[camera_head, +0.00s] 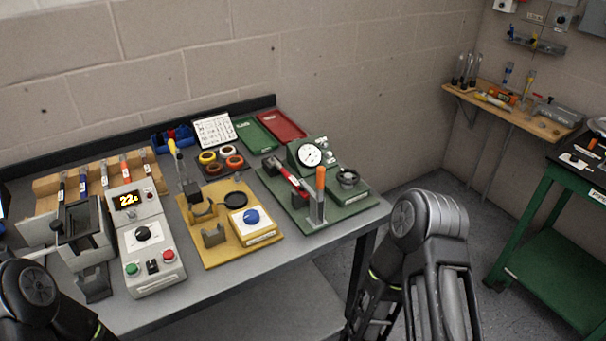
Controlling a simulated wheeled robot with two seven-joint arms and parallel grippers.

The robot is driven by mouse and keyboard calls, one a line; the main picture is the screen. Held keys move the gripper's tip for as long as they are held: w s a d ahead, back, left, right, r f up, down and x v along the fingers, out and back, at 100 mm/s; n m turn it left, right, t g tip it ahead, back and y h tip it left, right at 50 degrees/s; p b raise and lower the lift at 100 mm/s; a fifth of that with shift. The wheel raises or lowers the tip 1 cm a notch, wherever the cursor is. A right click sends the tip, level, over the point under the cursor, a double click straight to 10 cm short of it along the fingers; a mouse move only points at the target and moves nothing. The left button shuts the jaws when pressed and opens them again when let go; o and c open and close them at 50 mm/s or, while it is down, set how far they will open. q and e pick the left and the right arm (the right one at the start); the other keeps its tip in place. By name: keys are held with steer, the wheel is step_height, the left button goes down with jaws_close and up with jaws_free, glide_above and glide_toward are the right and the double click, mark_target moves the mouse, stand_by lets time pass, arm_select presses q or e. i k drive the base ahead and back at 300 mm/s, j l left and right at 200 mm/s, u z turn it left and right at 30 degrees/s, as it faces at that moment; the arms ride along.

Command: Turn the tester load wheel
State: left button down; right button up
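The tester appears to be the green-based unit (327,210) on the right part of the bench. It carries a white-faced dial gauge (310,155), an upright orange-handled lever (320,185) and a red-handled tool or clamp (287,176). A small round dark-rimmed wheel (348,178) sits at its right side and seems to be the load wheel. Nothing touches it. My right arm shows at the lower right, clear of the bench, and my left arm at the lower left corner. Neither gripper's fingertips show.
A yellow board (265,241) with a blue knob and a grey control box (155,273) reading about 22 stand left of the tester. Green (254,136) and red (282,125) trays lie behind. A green cart (562,275) and a wall shelf (525,112) stand at right.

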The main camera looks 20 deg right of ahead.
mark_target(347, 177)
steer(key=i+l+u, duration=0.1)
steer(key=l+u, duration=1)
steer(key=l, duration=0.5)
steer(key=k+l+u, duration=0.15)
steer(key=l, duration=0.8)
steer(key=k+l+u, duration=0.1)
steer(key=l, duration=0.4)
steer(key=k+l+u, duration=0.1)
steer(key=l, duration=0.35)
steer(key=k+l, duration=0.1)
steer(key=l, duration=0.4)
steer(key=k+l+u, duration=0.1)
steer(key=l, duration=0.35)
